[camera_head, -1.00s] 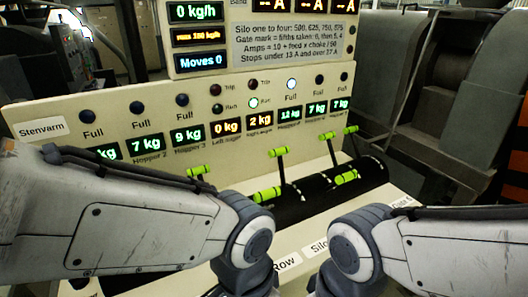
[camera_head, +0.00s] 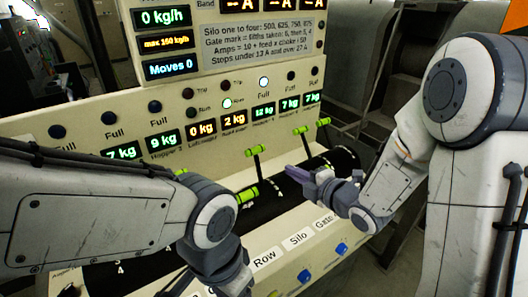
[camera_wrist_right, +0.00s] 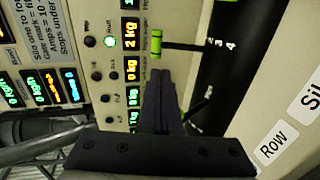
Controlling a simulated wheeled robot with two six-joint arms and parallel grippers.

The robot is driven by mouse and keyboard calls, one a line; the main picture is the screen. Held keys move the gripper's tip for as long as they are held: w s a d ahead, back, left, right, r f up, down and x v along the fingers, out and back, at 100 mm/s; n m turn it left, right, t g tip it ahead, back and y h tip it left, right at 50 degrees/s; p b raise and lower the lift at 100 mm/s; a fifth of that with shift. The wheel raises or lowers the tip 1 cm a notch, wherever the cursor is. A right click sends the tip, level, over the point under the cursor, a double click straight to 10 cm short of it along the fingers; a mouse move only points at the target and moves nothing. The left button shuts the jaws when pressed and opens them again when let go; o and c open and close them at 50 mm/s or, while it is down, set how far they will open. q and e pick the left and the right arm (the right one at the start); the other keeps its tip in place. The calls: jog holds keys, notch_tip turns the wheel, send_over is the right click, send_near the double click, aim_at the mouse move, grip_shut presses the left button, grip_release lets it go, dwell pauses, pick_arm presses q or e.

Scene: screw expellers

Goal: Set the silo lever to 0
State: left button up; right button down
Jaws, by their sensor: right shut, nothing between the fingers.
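Several levers with lime-green grips rise from slots in a black drum (camera_head: 268,205). One upright lever (camera_head: 256,165) stands just left of my right gripper, and two more levers (camera_head: 302,130) (camera_head: 323,122) stand farther right. A Silo label (camera_head: 298,239) sits on the front strip; I cannot tell which lever it names. My right gripper (camera_head: 292,172) is shut and empty over the drum. In the right wrist view my right gripper (camera_wrist_right: 160,74) points at a green grip (camera_wrist_right: 156,42), with the marks 2, 3, 4 beside that lever. My left gripper's fingers are out of view; its wrist is low.
Row (camera_head: 264,259) and Gate (camera_head: 324,221) labels flank the Silo label, with blue buttons (camera_head: 341,248) below. The panel behind has lit displays (camera_head: 233,120) and lamps. My left forearm covers the drum's left part.

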jog(key=p, duration=0.5)
send_near(257, 152)
jog(key=x, duration=0.4)
jog(key=shift+w+a, duration=0.1)
jog(key=shift+w, duration=0.1)
jog(key=shift+x, duration=0.8)
jog(key=shift+f, duration=0.1)
